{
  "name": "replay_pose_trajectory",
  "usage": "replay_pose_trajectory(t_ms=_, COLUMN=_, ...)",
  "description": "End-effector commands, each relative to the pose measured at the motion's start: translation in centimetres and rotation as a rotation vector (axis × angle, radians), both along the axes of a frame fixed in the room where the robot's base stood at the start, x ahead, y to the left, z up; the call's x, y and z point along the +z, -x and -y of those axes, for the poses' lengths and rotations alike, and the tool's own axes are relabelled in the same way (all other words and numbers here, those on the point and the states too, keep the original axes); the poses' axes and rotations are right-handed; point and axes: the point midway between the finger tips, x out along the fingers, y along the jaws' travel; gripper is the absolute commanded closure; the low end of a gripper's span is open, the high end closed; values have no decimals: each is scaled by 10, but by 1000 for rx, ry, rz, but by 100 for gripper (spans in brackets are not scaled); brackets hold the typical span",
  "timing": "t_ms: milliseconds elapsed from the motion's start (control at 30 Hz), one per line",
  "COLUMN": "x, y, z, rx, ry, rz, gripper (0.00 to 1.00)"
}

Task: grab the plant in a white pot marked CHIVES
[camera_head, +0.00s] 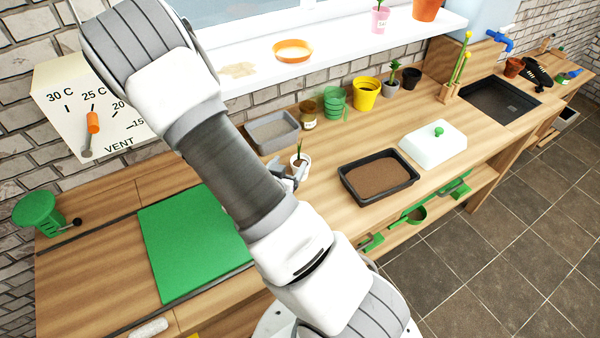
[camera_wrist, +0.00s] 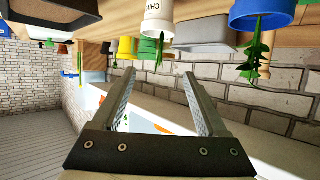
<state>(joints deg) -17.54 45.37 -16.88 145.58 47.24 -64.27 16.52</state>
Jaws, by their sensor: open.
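The white pot (camera_head: 302,161) with a small green plant stands on the wooden bench in the head view, just past my gripper. In the wrist view, where the scene is upside down, the white pot (camera_wrist: 158,22) is at the top centre with part of the CHIVES lettering showing, cut by the frame edge. My gripper (camera_wrist: 158,74) is open and empty, its two fingers apart. The pot appears beyond the fingertips, not visibly between them. In the head view my gripper (camera_head: 292,177) is small and partly hidden by my arm.
A black soil tray (camera_head: 378,177) stands right of the pot and a grey tray (camera_head: 271,131) behind it. A green mat (camera_head: 190,245) lies left. The wrist view shows a blue pot (camera_wrist: 262,14) with a plant nearby. Several pots line the back.

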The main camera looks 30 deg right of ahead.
Motion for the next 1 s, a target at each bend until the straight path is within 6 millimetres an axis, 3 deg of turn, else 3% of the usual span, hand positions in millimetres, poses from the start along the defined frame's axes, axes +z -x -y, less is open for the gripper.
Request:
replay_pose_trajectory(t_ms=67, x=-9, y=-6, z=8, rx=-2, ry=1, rz=3, gripper=24)
replay_pose_trajectory(t_ms=833, x=-17, y=-19, z=23, rx=0, ry=1, rz=4, gripper=24)
replay_pose_trajectory(t_ms=1000, x=-24, y=-38, z=46, rx=-3, ry=3, rz=-2, gripper=24)
